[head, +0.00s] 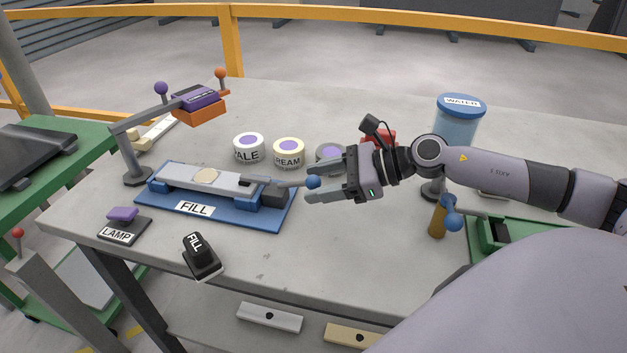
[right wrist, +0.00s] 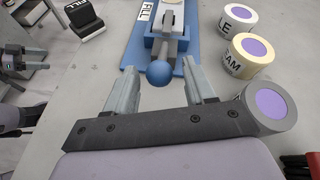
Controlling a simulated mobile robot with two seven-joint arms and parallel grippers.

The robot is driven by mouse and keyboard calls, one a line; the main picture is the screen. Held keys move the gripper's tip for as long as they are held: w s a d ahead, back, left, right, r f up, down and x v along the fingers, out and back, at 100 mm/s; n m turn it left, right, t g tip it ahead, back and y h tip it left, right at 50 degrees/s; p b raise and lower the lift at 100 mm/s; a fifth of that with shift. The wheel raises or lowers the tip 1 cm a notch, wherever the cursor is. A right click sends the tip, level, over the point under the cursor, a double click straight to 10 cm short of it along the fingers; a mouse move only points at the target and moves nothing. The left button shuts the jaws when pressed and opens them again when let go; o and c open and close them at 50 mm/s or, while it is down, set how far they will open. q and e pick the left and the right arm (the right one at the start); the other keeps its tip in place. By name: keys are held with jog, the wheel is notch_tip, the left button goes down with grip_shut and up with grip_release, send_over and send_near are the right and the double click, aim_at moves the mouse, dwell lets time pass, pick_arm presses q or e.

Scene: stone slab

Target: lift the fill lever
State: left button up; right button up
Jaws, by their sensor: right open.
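The fill lever (head: 295,184) is a grey rod with a blue ball knob (head: 313,182), sticking out at the right end of the blue fill fixture (head: 170,203), which is labelled FILL. The lever looks low, close to level. My right gripper (head: 310,177) is open, with its fingers pointing left around the knob. In the right wrist view the knob (right wrist: 159,73) sits between the two open fingertips, with gaps on both sides and no clear contact. The black FILL switch (head: 202,256) stands at the slab's front. My left gripper is not seen in the head view.
Several labelled round tins stand behind the lever, one (head: 330,155) close behind my gripper. A lamp (head: 192,101) on a grey arm stands at left. A WATER container (head: 457,122) and a green fixture (head: 510,235) are at right. The slab in front of the gripper is clear.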

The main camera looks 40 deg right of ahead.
jog(key=shift+x, duration=0.75)
jog(key=shift+r, duration=0.1)
grip_shut()
